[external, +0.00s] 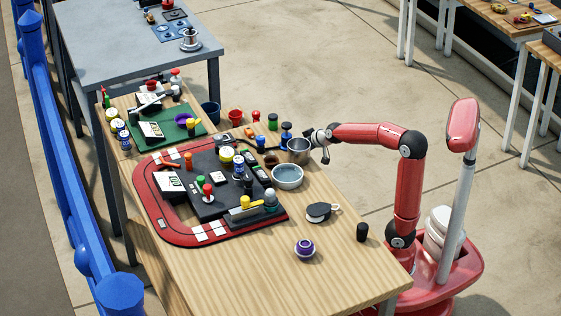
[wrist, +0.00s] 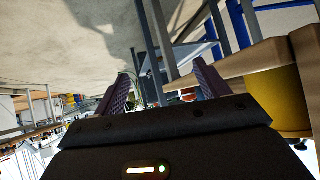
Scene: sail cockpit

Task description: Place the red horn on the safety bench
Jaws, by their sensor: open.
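My gripper (external: 322,146) is at the right edge of the wooden bench (external: 330,250), beside a steel cup (external: 299,150). In the wrist view its two dark fingers (wrist: 160,88) stand apart with nothing between them. Small red items stand along the bench's far right edge: a red cup-like piece (external: 235,116) and a red piece (external: 256,116). A red-topped piece (external: 175,74) stands near the bench's far end. I cannot tell which is the red horn, or which bench is the safety bench. A grey table (external: 130,50) stands behind.
A red-rimmed mat (external: 180,237) with a black panel and several items covers the bench's left. A green mat (external: 135,135) lies behind it. A steel bowl (external: 287,176), black-and-white piece (external: 320,212) and purple piece (external: 305,248) stand nearer. The front right bench is mostly clear.

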